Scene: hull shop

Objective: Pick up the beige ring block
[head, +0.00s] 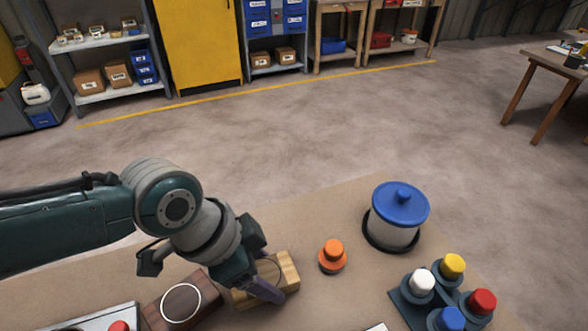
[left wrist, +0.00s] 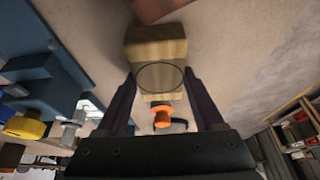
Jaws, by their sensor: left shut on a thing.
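The beige ring block (head: 289,272) is a light wooden block with a thin dark ring on its face, right of the dark brown block in the head view. It also shows in the left wrist view (left wrist: 155,50), between my finger pads. My left gripper (head: 268,280) is shut on the beige block, and one dark finger covers part of its near side. I cannot tell whether the block touches the table or is slightly raised. My right gripper is not in view.
A dark brown block with a white ring (head: 158,312) lies close left. An orange knob (head: 333,255) and a blue-lidded white canister (head: 396,235) stand to the right. A blue tray (head: 408,308) with several coloured knobs is at the front right. The table's far edge lies behind.

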